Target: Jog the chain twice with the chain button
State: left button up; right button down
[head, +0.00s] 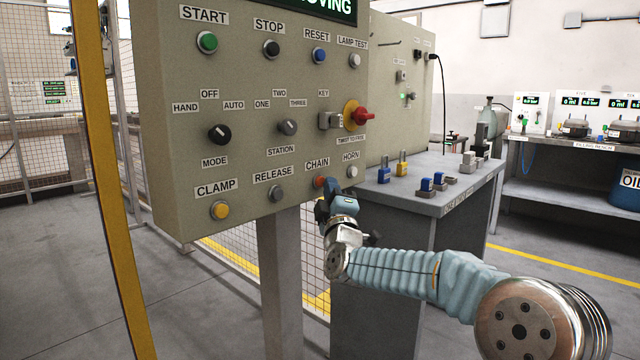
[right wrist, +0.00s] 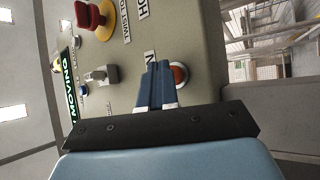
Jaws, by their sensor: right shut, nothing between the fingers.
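The orange-red CHAIN button (head: 319,182) is at the lower right of the beige control panel (head: 250,140), under its CHAIN label. My right gripper (head: 327,190) is shut and empty, its fingertips close to the button. In the right wrist view the shut blue fingers (right wrist: 157,75) point at the panel and overlap the left edge of the red button (right wrist: 180,75). I cannot tell whether they touch it. The panel's display (head: 325,6) shows green letters ending in "MOVING", partly cut off. My left gripper is not in view.
A grey table (head: 440,185) with blue and yellow parts stands behind my right arm.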

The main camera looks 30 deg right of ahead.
jog(key=shift+s+d+b, duration=0.25)
jog(key=shift+s+b, duration=0.05)
jog(key=shift+s, duration=0.3)
jog(key=s+b, duration=0.1)
jog(key=s+d+b, duration=0.1)
jog(key=s, duration=0.1)
jog(key=s+d+b, duration=0.1)
jog(key=s, duration=0.1)
jog(key=shift+s+d, duration=0.15)
jog(key=shift+s, duration=0.1)
dwell(0.7)
